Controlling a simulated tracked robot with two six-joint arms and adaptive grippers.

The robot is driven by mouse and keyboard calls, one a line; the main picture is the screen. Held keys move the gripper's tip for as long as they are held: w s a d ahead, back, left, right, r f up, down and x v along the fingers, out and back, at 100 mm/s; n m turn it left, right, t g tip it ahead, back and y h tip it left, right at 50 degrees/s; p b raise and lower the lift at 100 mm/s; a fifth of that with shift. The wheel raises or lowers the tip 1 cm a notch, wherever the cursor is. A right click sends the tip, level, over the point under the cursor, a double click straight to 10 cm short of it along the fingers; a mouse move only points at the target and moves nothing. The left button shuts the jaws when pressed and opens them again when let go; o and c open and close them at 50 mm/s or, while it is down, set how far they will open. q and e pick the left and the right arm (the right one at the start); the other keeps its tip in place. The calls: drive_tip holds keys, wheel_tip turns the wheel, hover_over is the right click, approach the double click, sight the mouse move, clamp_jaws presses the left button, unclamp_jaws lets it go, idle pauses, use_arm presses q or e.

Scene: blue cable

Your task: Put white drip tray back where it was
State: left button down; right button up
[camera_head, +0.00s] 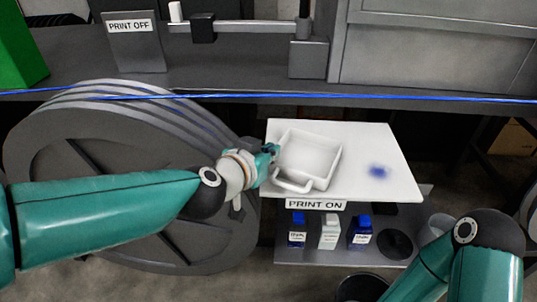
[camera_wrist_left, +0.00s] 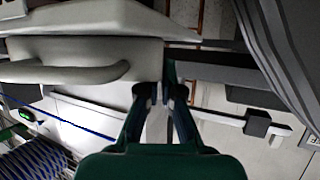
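The white drip tray (camera_head: 318,158), a square shallow tray with a loop handle at its front, appears over the left part of a white board (camera_head: 392,150). In the left wrist view the tray (camera_wrist_left: 85,52) fills the upper left, its handle running along its side. My left gripper (camera_head: 271,152) is at the tray's left wall. In the left wrist view its fingers (camera_wrist_left: 162,92) are close together at the tray's edge and look shut on it. I cannot tell whether the tray touches the board. My right gripper is out of view; only my right arm shows at lower right.
A blue stain (camera_head: 377,171) marks the board right of the tray. A PRINT ON label (camera_head: 316,204) is at its front edge, above small bottles (camera_head: 329,231). A blue cable (camera_head: 330,98) crosses behind. A large dark reel (camera_head: 100,165) stands left, under my left arm.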

use_arm(q)
drive_tip(key=c, duration=1.3)
unclamp_jaws()
drive_tip(key=p+v, duration=0.5)
drive_tip(key=v, duration=0.7)
drive_tip(key=shift+r, duration=0.1)
